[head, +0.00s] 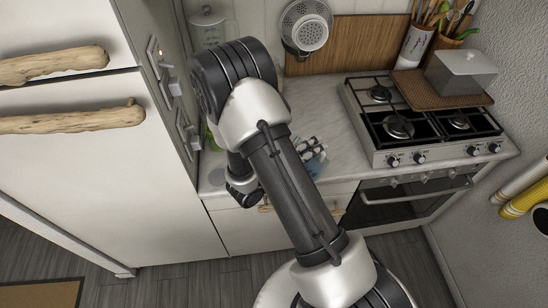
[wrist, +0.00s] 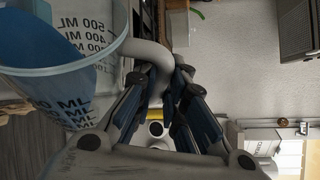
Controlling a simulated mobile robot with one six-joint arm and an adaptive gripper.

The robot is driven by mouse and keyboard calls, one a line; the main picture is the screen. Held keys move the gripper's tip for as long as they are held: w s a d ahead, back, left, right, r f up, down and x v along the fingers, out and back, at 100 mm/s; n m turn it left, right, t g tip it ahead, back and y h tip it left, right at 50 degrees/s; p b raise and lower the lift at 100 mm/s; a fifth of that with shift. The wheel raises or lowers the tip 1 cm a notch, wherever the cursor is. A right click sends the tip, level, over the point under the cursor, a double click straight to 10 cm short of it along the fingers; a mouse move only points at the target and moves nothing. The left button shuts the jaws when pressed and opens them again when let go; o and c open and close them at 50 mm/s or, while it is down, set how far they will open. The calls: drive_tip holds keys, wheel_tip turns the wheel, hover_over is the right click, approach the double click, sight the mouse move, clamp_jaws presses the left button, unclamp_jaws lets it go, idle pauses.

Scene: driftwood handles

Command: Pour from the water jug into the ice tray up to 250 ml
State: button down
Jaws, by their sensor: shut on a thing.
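The water jug (wrist: 62,72) fills the upper left of the wrist view. It is clear, with a pale blue rim, dark ML markings and blue inside. My gripper (wrist: 161,82) is shut on its light grey handle (wrist: 150,52). I cannot tell how far the jug is tilted. In the head view my arm hides the jug and most of my gripper. I cannot make out the ice tray in either view.
A marble counter (head: 330,105) runs along the wall, with a gas stove (head: 410,125) at right. A striped cloth (head: 313,150) lies on the counter, partly behind my arm. A tall white fridge (head: 80,180) stands at left. Bare counter shows left of the stove.

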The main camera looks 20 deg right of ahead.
sight(325, 154)
idle(0.3)
drive_tip(key=shift+s+d, duration=0.2)
drive_tip(key=shift+s, duration=0.05)
drive_tip(key=s+d+m, duration=0.1)
drive_tip(key=s+d+f+m+y+b, duration=0.1)
drive_tip(key=m, duration=0.1)
drive_tip(key=shift+s, duration=0.2)
drive_tip(key=shift+s+m+t+y, duration=0.15)
drive_tip(key=shift+m+t+y, duration=0.15)
drive_tip(key=shift+t, duration=0.1)
drive_tip(key=shift+d+f+b, duration=0.1)
drive_tip(key=shift+f+b, duration=0.1)
drive_tip(key=shift+b, duration=0.45)
drive_tip(key=s+d+f+m+t+y+p, duration=0.3)
drive_tip(key=s+d+f+m, duration=0.1)
drive_tip(key=s+f+m, duration=0.25)
drive_tip(key=shift+n, duration=0.25)
drive_tip(key=r+p, duration=0.2)
drive_tip(key=p, duration=0.1)
drive_tip(key=w+r+p, duration=0.1)
drive_tip(key=r+p, duration=0.1)
drive_tip(key=r, duration=0.1)
drive_tip(key=shift+d+p, duration=0.15)
drive_tip(key=shift+p, duration=0.25)
